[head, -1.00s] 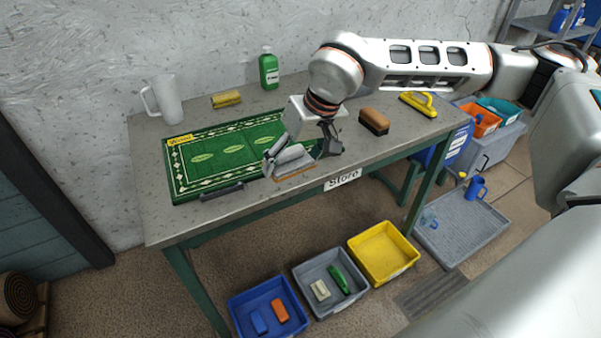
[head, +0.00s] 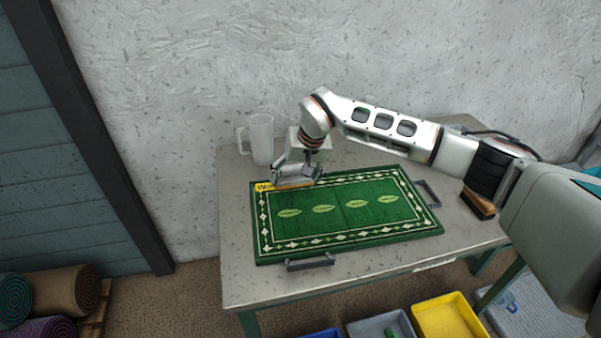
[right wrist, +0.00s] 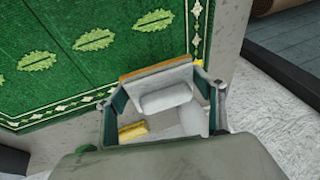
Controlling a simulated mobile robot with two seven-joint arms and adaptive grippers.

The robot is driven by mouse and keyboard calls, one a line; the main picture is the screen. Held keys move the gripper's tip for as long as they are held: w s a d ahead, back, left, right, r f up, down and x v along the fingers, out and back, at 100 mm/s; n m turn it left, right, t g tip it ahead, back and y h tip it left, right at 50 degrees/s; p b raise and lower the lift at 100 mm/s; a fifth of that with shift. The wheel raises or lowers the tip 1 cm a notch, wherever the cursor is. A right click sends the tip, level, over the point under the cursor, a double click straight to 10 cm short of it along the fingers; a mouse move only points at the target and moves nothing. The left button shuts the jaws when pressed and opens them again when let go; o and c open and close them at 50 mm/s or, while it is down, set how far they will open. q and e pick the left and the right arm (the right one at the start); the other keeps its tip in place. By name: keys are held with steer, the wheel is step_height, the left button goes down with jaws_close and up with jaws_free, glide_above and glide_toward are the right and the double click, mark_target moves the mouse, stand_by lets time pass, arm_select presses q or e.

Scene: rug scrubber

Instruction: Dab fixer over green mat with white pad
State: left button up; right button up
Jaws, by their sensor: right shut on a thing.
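The green mat (head: 300,228) lies on the table, with a pale leaf row, a patterned border and a yellow tag (head: 264,187) at its far left corner. It also fills the upper left of the right wrist view (right wrist: 60,45). My right gripper (head: 298,176) is shut on the white pad (right wrist: 165,98), which has a tan-orange edge. The pad is at the mat's far left edge, close to the tag; I cannot tell if it touches the mat. A green bottle is mostly hidden behind my right arm. My left gripper is not in view.
A clear jug (head: 260,140) stands close behind my right gripper. A brown brush (head: 478,203) sits at the table's right. Dark handles (head: 310,262) flank the mat. A yellow bin (head: 448,318) and a grey bin are below. Bare table lies at the front left.

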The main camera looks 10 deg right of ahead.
mark_target(292, 196)
steer(key=shift+a+f, duration=0.1)
steer(key=shift+f, duration=0.25)
steer(key=shift+f+b, duration=0.35)
steer(key=shift+b, duration=0.15)
steer(key=shift+s+f+b, duration=0.1)
steer(key=shift+f+b, duration=0.2)
steer(key=shift+f, duration=0.1)
step_height(292, 196, down, 2)
steer(key=shift+b, duration=0.7)
steer(key=shift+f, duration=0.25)
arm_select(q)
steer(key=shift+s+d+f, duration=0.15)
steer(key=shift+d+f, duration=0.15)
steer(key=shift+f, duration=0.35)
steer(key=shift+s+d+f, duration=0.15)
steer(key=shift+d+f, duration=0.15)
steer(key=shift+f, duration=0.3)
arm_select(e)
steer(key=shift+s+f, duration=0.1)
